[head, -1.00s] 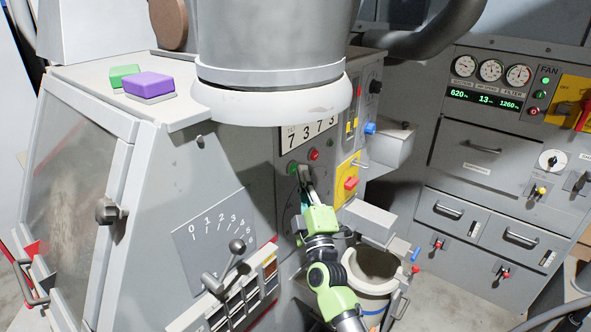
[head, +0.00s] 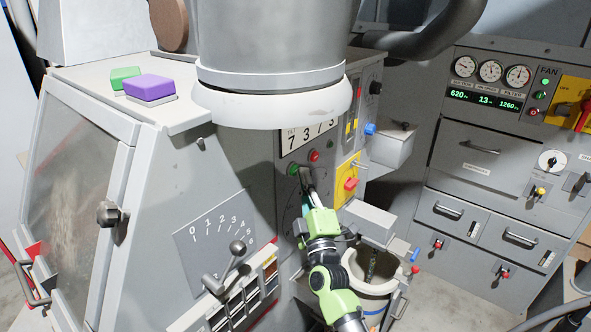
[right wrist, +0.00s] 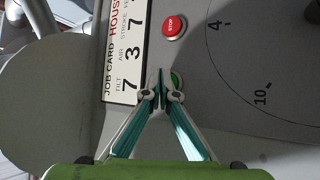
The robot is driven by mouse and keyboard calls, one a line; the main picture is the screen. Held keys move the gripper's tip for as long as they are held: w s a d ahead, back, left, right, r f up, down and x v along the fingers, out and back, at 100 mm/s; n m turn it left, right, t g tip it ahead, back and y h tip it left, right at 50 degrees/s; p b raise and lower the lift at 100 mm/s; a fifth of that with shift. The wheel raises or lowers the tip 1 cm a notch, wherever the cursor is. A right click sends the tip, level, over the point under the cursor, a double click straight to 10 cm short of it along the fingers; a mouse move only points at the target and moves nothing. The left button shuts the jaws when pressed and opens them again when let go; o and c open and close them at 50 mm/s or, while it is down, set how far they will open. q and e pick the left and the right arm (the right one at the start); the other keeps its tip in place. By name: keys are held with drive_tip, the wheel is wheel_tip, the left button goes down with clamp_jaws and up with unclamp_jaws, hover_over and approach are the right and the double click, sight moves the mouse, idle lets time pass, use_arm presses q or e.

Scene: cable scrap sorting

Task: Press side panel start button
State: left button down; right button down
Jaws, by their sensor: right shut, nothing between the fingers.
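The side panel (head: 288,211) carries a green start button (head: 293,169) and a red button (head: 314,156) to its upper right. In the right wrist view the red stop button (right wrist: 174,26) is clear, and the green button (right wrist: 177,79) is partly hidden behind my fingertips. My right gripper (head: 305,172) is shut and empty, its tips just beside the green button in the head view. In the right wrist view the tips (right wrist: 162,80) overlap the green button's edge; I cannot tell whether they touch it. My left gripper is not in view.
A number card (head: 304,134) sits above the buttons. A yellow plate with a red switch (head: 350,184) is to the right. A lever (head: 237,247) juts out at lower left. A large grey duct (head: 270,50) hangs above, and a bucket (head: 376,290) stands below.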

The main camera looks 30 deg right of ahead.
drive_tip(key=shift+s+d, duration=0.1)
drive_tip(key=shift+s, duration=0.25)
drive_tip(key=s, duration=0.1)
drive_tip(key=s+d+p, duration=0.1)
drive_tip(key=s, duration=0.1)
drive_tip(key=s+d+p, duration=0.1)
drive_tip(key=shift+s, duration=0.3)
idle(0.8)
